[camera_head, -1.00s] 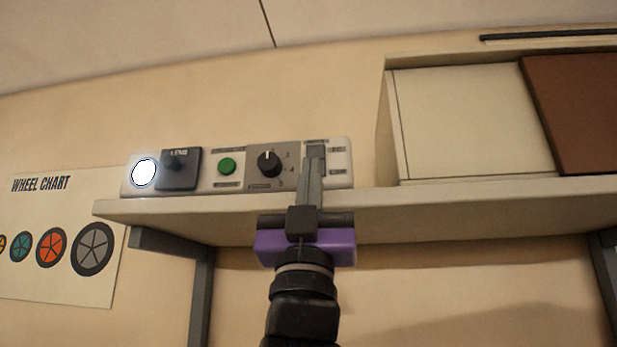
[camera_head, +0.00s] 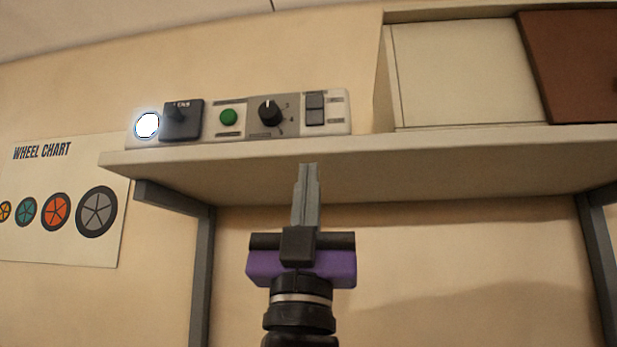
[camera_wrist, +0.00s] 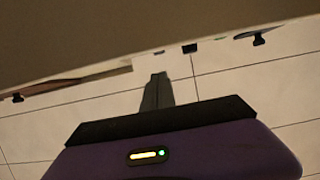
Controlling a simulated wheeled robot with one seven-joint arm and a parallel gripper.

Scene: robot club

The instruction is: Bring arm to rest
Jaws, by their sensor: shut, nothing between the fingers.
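A cream cabinet with a brown door (camera_head: 575,65) stands on the shelf at the right. Grey shelf supports (camera_head: 203,265) flank the space under the shelf. A wheel chart (camera_head: 65,200) hangs on the wall at left. The space around my gripper below the shelf is clear.

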